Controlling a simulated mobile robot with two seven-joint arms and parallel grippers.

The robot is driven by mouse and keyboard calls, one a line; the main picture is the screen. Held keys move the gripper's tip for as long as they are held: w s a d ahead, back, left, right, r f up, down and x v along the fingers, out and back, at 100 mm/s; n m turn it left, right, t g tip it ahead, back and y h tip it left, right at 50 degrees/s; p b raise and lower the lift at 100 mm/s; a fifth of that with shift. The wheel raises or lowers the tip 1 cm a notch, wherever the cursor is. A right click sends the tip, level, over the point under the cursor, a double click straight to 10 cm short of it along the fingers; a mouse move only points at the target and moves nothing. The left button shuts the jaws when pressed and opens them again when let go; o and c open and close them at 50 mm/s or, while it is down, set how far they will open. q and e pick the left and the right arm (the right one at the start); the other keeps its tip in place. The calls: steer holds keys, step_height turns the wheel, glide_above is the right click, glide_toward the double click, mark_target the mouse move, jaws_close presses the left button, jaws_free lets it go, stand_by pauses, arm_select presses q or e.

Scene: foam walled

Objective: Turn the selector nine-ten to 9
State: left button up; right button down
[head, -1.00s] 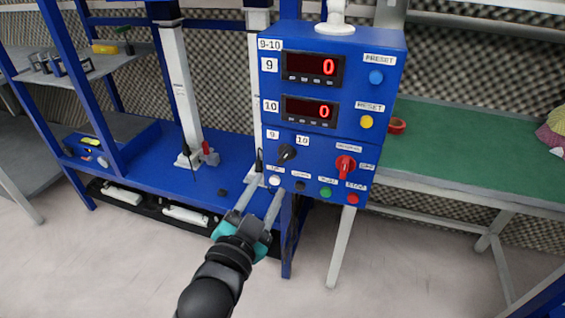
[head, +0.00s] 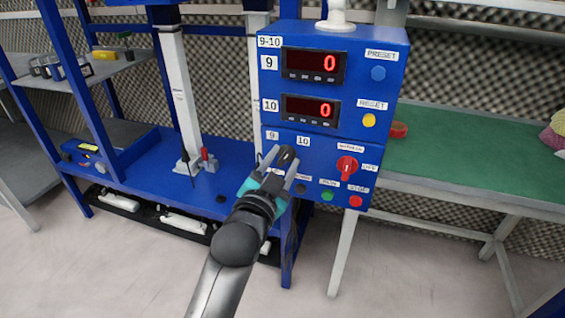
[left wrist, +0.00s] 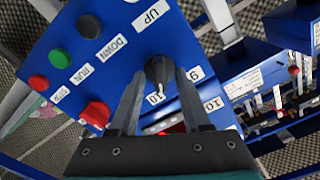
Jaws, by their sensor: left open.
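The selector nine-ten is a black knob (head: 287,153) on the blue control panel (head: 330,135), below the small labels 9 (head: 272,135) and 10 (head: 303,141). In the left wrist view the knob (left wrist: 157,69) shows between the fingers, and its white mark points toward the label 10 (left wrist: 155,98). My left gripper (head: 281,158) is open at the knob, one finger on each side; it also shows in the left wrist view (left wrist: 159,76). I cannot tell whether the fingers touch the knob. My right gripper is not in view.
A red rotary switch (head: 347,168) is right of the selector. Green (head: 327,195) and red (head: 355,201) buttons sit below it. Two displays (head: 313,65) above read 0. A green-topped table (head: 470,150) stands right, a blue bench (head: 150,160) left.

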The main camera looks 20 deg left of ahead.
arm_select(q)
jaws_close()
stand_by(0.3)
stand_by(0.3)
